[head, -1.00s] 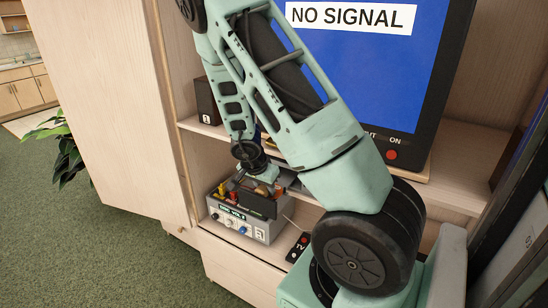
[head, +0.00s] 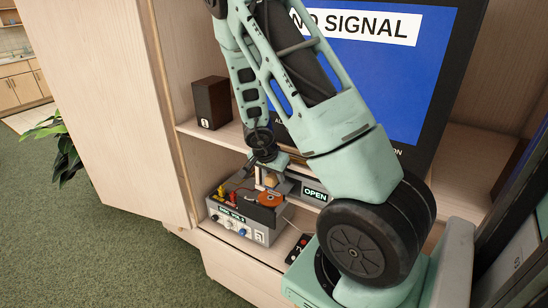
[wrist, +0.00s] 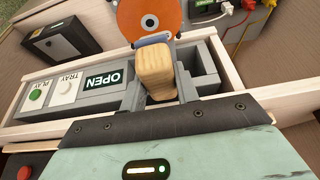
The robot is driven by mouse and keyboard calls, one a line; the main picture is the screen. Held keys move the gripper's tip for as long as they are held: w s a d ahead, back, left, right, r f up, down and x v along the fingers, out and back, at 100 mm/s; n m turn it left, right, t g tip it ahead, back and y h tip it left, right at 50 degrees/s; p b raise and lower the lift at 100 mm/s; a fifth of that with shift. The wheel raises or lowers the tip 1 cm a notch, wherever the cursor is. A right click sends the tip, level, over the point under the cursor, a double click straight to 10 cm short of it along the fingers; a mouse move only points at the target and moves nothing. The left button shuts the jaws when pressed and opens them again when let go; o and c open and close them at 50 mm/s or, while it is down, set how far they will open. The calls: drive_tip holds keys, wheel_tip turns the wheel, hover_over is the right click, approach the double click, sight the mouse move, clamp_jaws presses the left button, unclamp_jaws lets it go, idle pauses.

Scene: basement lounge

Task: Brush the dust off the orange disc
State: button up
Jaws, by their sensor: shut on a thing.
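The orange disc (head: 269,199) lies flat over the dark top of a grey box (head: 243,222) on the low shelf. In the wrist view the disc (wrist: 140,22) is cut off by the top edge, with a dark centre hole in a white ring; I cannot make out dust on it. My gripper (wrist: 160,86) is shut on a wooden-handled brush (wrist: 156,72). The brush's blue-grey end (wrist: 150,39) meets the disc's near edge in the picture; I cannot tell if they touch. In the head view my gripper (head: 270,181) is just behind the disc.
A grey player with an OPEN label (wrist: 104,80), green PLAY button (wrist: 36,95) and white TRAY button stands beside my gripper. A dark speaker (head: 211,102) stands above.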

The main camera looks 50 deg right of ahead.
drive_tip(key=shift+r+p, duration=1.75)
drive_tip(key=shift+r, duration=0.4)
drive_tip(key=shift+f, duration=0.1)
